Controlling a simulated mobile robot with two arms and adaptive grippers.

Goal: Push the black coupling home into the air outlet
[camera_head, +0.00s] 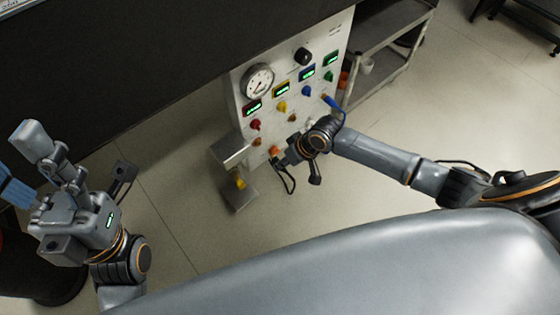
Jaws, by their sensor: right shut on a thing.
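The white gas panel (281,90) stands at the top centre, with coloured knobs, green-lit displays and brass outlets. My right gripper (280,156) is at the panel's lower edge, small and seen from behind. It is shut on the black coupling, which is mostly hidden by the gripper. A black hose (291,184) loops below it. Whether the coupling touches or sits in an outlet cannot be made out. My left gripper (27,165) is at the far left, away from the panel, open and empty.
A round gauge (257,82) and a black knob (302,57) sit on the panel's upper part. A metal bracket (236,193) with a yellow part stands at its lower left. A grey shelf cart (385,40) is right of the panel. The floor between is clear.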

